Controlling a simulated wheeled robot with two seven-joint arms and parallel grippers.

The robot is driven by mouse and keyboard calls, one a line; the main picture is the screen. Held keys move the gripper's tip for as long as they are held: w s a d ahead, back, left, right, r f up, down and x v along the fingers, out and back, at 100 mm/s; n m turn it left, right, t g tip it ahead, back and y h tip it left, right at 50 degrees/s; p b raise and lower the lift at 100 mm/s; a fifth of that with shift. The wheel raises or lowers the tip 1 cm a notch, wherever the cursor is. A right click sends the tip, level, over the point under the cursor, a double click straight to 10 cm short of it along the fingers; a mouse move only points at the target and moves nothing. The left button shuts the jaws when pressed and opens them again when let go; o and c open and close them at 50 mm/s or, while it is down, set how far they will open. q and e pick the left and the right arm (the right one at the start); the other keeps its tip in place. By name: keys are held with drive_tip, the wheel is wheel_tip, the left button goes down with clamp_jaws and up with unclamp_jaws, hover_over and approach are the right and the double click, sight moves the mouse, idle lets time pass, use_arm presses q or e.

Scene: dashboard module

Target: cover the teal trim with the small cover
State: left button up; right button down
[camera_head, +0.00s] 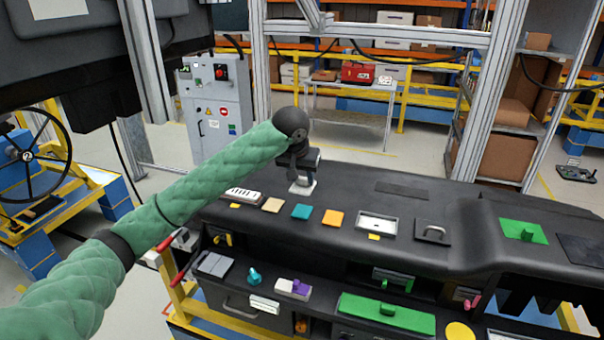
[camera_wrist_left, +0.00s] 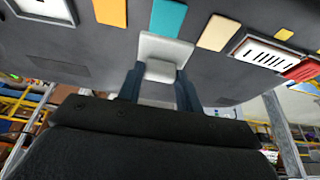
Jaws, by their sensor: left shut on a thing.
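The teal trim (camera_head: 301,212) is a small flat square on top of the black dashboard, between a tan square (camera_head: 272,205) and an orange square (camera_head: 333,218). It also shows in the left wrist view (camera_wrist_left: 168,17), at the top edge. My left gripper (camera_head: 303,174) is shut on the small cover (camera_head: 302,188), a pale grey-white plate with a raised grip. In the wrist view the two fingers (camera_wrist_left: 159,82) clasp the grip of the cover (camera_wrist_left: 165,50). The cover is just behind the teal trim, beside it; its exact height above the dashboard is unclear. My right gripper is out of view.
The dashboard (camera_head: 370,250) has a white vent (camera_head: 243,194) to the left and a framed white panel (camera_head: 377,224) to the right. A black handled plate (camera_head: 432,232) and a green plate (camera_head: 523,231) lie farther right. A lower shelf holds several parts, including a long green cover (camera_head: 386,314).

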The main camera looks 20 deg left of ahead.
sight(300, 190)
use_arm(q)
drive_tip(key=shift+s+f, duration=0.25)
drive_tip(key=shift+f, duration=0.45)
drive_tip(key=shift+w+f+b, duration=0.1)
drive_tip(key=shift+f+b, duration=0.2)
drive_tip(key=shift+f, duration=2.3)
drive_tip(key=shift+f, duration=0.7)
drive_tip(key=o, duration=1)
drive_tip(key=shift+o, duration=0.2)
